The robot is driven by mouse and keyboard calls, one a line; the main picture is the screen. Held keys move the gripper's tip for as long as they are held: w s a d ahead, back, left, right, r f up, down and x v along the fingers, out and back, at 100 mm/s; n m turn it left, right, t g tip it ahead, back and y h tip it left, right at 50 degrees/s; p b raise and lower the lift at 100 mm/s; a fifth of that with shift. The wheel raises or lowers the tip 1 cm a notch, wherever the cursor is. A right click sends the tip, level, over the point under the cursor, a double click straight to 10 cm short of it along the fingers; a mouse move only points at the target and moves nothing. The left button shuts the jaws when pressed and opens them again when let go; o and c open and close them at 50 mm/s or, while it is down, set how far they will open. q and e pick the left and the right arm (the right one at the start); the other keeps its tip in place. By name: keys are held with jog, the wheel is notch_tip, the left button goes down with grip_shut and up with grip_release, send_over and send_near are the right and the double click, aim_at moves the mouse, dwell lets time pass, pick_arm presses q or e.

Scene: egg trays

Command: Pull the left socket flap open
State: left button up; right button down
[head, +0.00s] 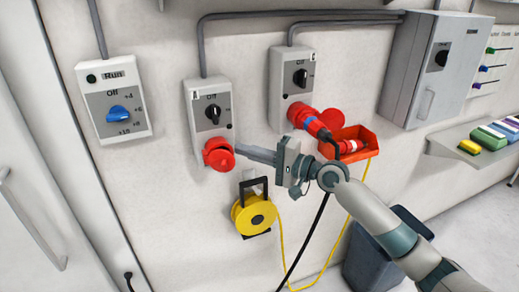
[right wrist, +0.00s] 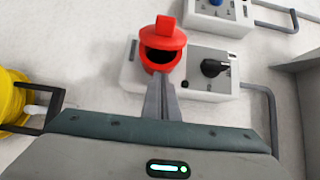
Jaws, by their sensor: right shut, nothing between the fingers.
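The left socket (head: 217,158) is red and sits under the left grey switch box. In the right wrist view, its red flap (right wrist: 164,35) stands away from the round socket rim (right wrist: 160,67), with a dark opening between them. How far the flap is open I cannot tell exactly. My right gripper (head: 240,149) is shut and empty, its fingertips close beside the socket on its right. In the right wrist view the closed fingers (right wrist: 161,84) point at the rim and partly cover its lower edge; whether they touch it I cannot tell. My left gripper is not in view.
A second box (head: 291,77) holds a plugged red and blue connector (head: 315,124). A red bin (head: 356,134) is right of it. A yellow cable reel (head: 241,218) hangs below the left socket. Black and yellow cables hang below my right arm.

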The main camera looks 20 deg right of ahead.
jog(key=s, duration=0.1)
jog(key=s+a+p, duration=0.1)
jog(key=s+p, duration=0.1)
jog(key=shift+s+a, duration=0.3)
jog(key=shift+a, duration=0.1)
dwell(0.4)
